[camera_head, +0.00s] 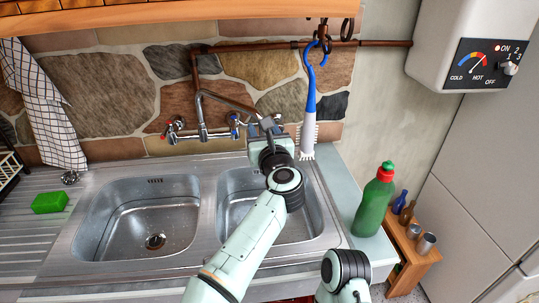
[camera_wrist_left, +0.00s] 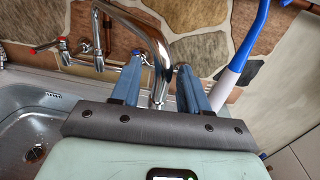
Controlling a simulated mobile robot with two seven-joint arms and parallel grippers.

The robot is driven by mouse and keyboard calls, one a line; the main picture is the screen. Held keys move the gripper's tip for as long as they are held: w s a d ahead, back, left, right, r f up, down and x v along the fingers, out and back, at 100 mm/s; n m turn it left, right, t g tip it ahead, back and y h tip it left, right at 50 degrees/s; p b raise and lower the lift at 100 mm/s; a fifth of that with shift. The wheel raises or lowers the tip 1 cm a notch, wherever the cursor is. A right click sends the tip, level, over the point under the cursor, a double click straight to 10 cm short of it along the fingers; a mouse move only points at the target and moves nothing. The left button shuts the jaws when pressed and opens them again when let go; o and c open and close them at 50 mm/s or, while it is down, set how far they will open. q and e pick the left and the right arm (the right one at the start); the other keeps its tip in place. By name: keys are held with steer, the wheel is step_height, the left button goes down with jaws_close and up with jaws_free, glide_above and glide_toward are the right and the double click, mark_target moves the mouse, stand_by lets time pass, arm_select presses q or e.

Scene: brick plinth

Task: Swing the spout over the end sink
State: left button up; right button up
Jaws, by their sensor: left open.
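The chrome spout (camera_head: 228,101) rises from the wall tap between the two basins, bends over and reaches right, toward the back of the right sink (camera_head: 226,215). My left gripper (camera_head: 268,124) is at the spout's outer end, above that sink's back edge. In the left wrist view, the open fingers of my left gripper (camera_wrist_left: 158,63) stand on either side of the spout's down-turned end (camera_wrist_left: 158,92). Whether either finger touches it I cannot tell. My left arm hides part of the right sink. The left sink (camera_head: 105,243) is empty. My right gripper is out of view.
A blue-and-white brush (camera_head: 308,115) hangs just right of my left gripper. A red-handled tap (camera_head: 172,130) and a blue-handled tap (camera_head: 233,122) flank the spout's base. A green bottle (camera_head: 373,205) stands on the right counter; a green sponge (camera_head: 50,202) lies on the left drainer.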

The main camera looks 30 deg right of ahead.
arm_select(q)
steer(key=b+v, duration=0.5)
steer(key=v, duration=0.6)
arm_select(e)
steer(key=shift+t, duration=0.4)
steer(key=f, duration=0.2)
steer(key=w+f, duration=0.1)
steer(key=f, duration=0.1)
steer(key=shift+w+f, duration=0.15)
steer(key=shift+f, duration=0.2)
arm_select(q)
steer(key=shift+s+a, duration=0.15)
